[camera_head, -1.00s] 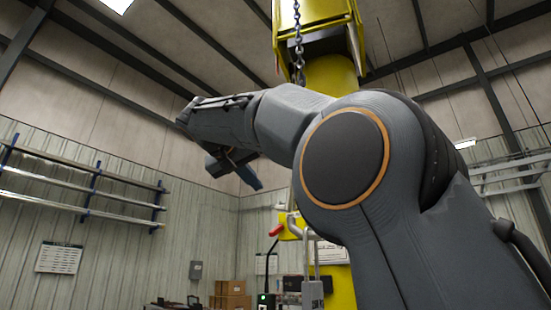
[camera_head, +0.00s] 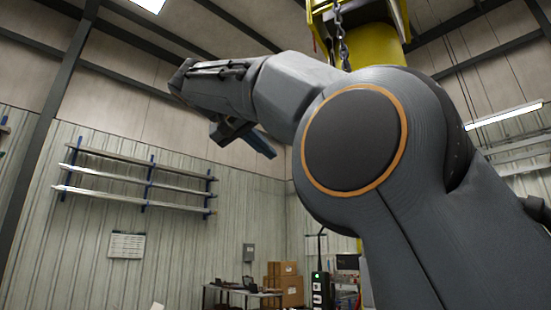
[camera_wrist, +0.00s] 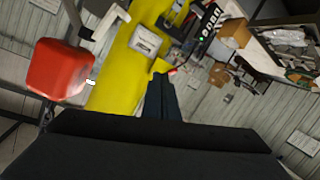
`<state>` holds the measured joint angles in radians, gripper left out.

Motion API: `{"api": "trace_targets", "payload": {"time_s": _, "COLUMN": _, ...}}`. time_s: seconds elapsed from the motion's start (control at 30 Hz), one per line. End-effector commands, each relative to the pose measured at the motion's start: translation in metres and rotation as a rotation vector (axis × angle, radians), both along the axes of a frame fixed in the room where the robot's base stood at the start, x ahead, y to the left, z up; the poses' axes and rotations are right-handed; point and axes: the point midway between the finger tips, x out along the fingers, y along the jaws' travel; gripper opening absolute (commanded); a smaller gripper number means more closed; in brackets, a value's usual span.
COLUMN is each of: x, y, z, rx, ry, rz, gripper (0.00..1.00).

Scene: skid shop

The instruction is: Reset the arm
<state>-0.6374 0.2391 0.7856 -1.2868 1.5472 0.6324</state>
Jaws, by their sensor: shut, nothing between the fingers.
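My grey arm fills the right and middle of the head view, with its forearm raised and reaching left. My gripper (camera_head: 264,146) hangs below the forearm, its dark blue fingers pointing down and to the right. In the wrist view the fingers (camera_wrist: 163,98) are together with nothing between them. My arm hides much of the yellow column (camera_head: 368,38) in the head view.
A wall rack (camera_head: 135,172) holds long bars at left. A table (camera_head: 235,291) and cardboard boxes (camera_head: 284,285) stand low against the back wall. The wrist view shows a red object (camera_wrist: 58,70) near the yellow column. A chain (camera_head: 338,35) hangs above my arm.

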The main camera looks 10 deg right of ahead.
Motion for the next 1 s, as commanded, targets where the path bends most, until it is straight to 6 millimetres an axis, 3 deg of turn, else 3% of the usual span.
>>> {"api": "trace_targets", "payload": {"time_s": 0.73, "x": 0.002, "y": 0.004, "z": -0.006, "rx": -0.007, "ry": 0.015, "rz": 0.009, "gripper": 0.0}}
{"api": "trace_targets", "payload": {"time_s": 0.87, "x": 0.026, "y": 0.006, "z": -0.042, "rx": -0.039, "ry": 0.101, "rz": 0.057, "gripper": 0.0}}
{"api": "trace_targets", "payload": {"time_s": 1.0, "x": 0.062, "y": 0.004, "z": -0.124, "rx": -0.075, "ry": 0.273, "rz": 0.152, "gripper": 0.0}}
